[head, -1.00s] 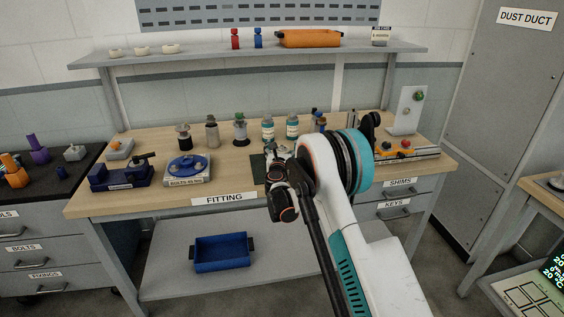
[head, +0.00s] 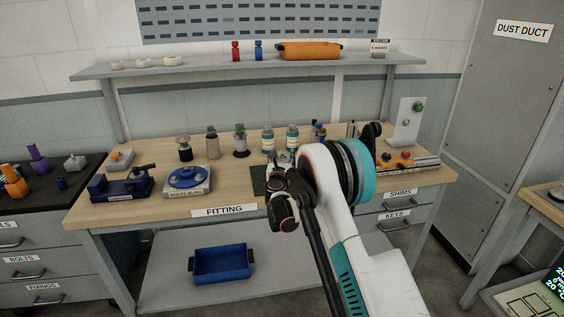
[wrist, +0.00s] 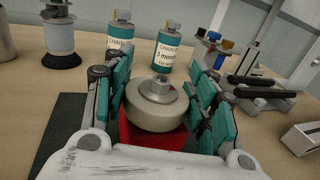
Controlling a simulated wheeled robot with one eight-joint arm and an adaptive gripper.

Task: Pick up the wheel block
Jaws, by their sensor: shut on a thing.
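The wheel block shows in the wrist view as a pale round wheel (wrist: 157,104) with a metal nut on top, above a red body (wrist: 150,138). It stands upright between the teal-padded fingers of my gripper (wrist: 160,88), which is shut on it. Its lower part is hidden by the gripper's white housing. In the head view my gripper (head: 281,161) is at the front middle of the wooden workbench (head: 232,194), and my arm hides most of the block. I cannot tell whether the block touches the bench.
Two teal-labelled bottles (wrist: 168,48) stand just behind my gripper. A dark mat (wrist: 62,137) lies at its left. A black-railed fixture (wrist: 262,90) is to the right. A blue round fixture (head: 187,178) sits further left, and a shelf (head: 225,66) spans the back.

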